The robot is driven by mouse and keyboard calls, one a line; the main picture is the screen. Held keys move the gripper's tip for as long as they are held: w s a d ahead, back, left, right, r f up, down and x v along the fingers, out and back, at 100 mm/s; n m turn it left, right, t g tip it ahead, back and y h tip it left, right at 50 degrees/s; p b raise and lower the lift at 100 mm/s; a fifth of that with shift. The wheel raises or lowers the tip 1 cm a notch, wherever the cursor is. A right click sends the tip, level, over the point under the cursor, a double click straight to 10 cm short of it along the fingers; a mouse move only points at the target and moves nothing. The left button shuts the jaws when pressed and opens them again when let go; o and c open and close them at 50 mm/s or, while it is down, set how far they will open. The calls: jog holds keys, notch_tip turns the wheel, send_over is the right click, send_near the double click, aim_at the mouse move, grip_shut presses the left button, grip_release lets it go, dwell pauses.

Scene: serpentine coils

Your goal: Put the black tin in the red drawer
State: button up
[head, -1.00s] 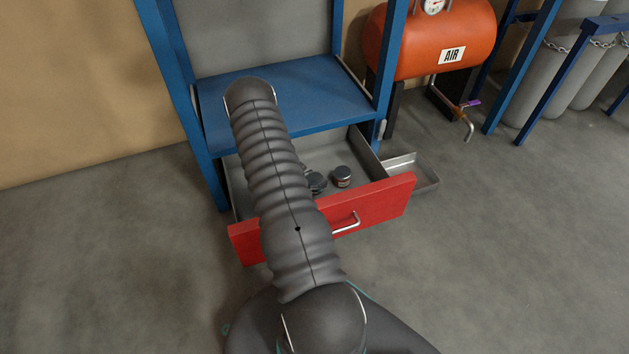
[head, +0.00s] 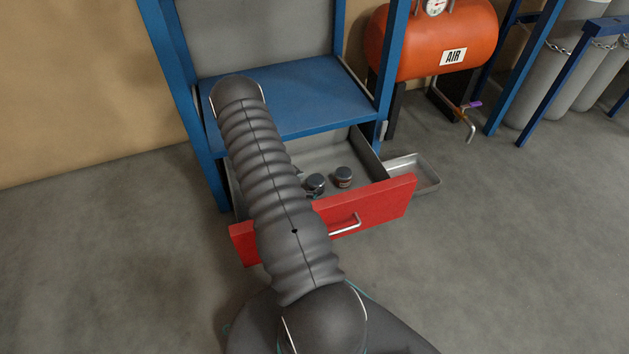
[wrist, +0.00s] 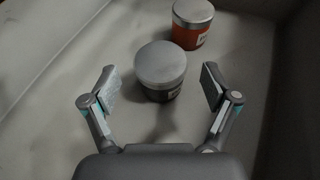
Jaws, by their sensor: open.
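The black tin (wrist: 160,72), dark-sided with a grey lid, stands upright on the floor of the open red drawer (head: 372,205). It also shows in the head view (head: 315,185), just right of my arm. My gripper (wrist: 158,86) is open and empty in the wrist view. Its fingers are spread to the left and right of the tin, with a gap on each side. In the head view my arm hides most of the gripper and the left part of the drawer.
A second tin with an orange-red side (wrist: 190,28) stands near the black one, also in the drawer (head: 343,177). A blue shelf (head: 300,100) lies above the drawer's back. A shallow metal tray (head: 415,172) is right of the drawer. An orange air tank (head: 425,40) stands behind.

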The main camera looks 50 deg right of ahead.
jog(key=shift+v, duration=1.9)
jog(key=s+a+r+m+g+y, duration=0.1)
jog(key=a+r+m, duration=0.2)
jog(key=r, duration=0.6)
jog(key=a+r+m+g+y, duration=0.1)
jog(key=a+r+m, duration=0.25)
jog(key=r, duration=0.55)
jog(key=s+a+r+m+g+y, duration=0.15)
jog(key=r+m, duration=0.25)
jog(key=r, duration=0.4)
jog(key=s+a+r+m+t+y, duration=0.2)
jog(key=a+r, duration=0.4)
jog(key=a, duration=0.3)
jog(key=s+a+r+m+t+y, duration=0.2)
jog(key=s+a+r+t+y, duration=0.2)
jog(key=s+a+r, duration=0.2)
jog(key=s+a+r+m+t+y, duration=0.3)
jog(key=a+r, duration=0.4)
jog(key=a, duration=0.4)
jog(key=shift+s+a+y, duration=0.3)
jog(key=shift+s+y, duration=0.15)
jog(key=shift+s, duration=0.05)
jog(key=shift+t, duration=0.25)
